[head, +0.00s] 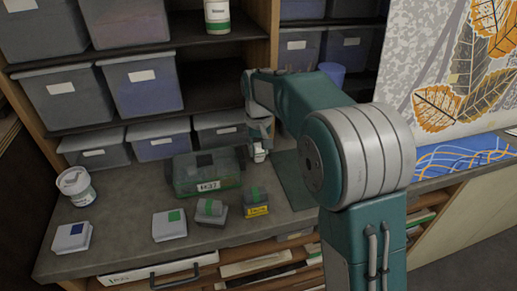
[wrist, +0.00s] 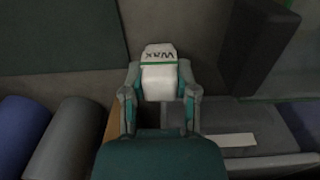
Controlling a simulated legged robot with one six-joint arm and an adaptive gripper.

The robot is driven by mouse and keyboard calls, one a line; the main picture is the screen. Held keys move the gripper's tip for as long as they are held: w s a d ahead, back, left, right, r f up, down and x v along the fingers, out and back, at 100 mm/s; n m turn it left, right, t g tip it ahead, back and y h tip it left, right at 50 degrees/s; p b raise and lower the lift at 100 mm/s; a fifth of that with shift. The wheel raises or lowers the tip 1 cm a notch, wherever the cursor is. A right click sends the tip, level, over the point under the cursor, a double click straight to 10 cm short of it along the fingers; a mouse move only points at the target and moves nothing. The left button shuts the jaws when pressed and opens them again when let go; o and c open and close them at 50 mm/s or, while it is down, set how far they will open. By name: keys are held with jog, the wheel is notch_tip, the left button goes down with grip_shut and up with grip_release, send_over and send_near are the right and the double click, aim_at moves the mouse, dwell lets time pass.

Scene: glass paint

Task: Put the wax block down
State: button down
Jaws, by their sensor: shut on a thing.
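The white wax block (wrist: 158,80), with a green stripe and the word WAX, sits between the two fingers of my gripper (wrist: 159,92) in the wrist view. The fingers are shut on its sides.
The toolbox (head: 207,173) stands close left of my gripper. A dark green mat (head: 290,178) lies to the right. A white tub (head: 76,186) is at left. Bins (head: 163,140) line the back.

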aim_at(257, 143)
jog(key=shift+f, duration=0.1)
jog(key=shift+c, duration=1.9)
grip_release()
jog(key=shift+f, duration=0.15)
jog(key=r, duration=0.6)
jog(key=w+r, duration=0.1)
jog(key=r, duration=0.3)
jog(key=shift+a, duration=0.15)
jog(key=shift+r, duration=0.4)
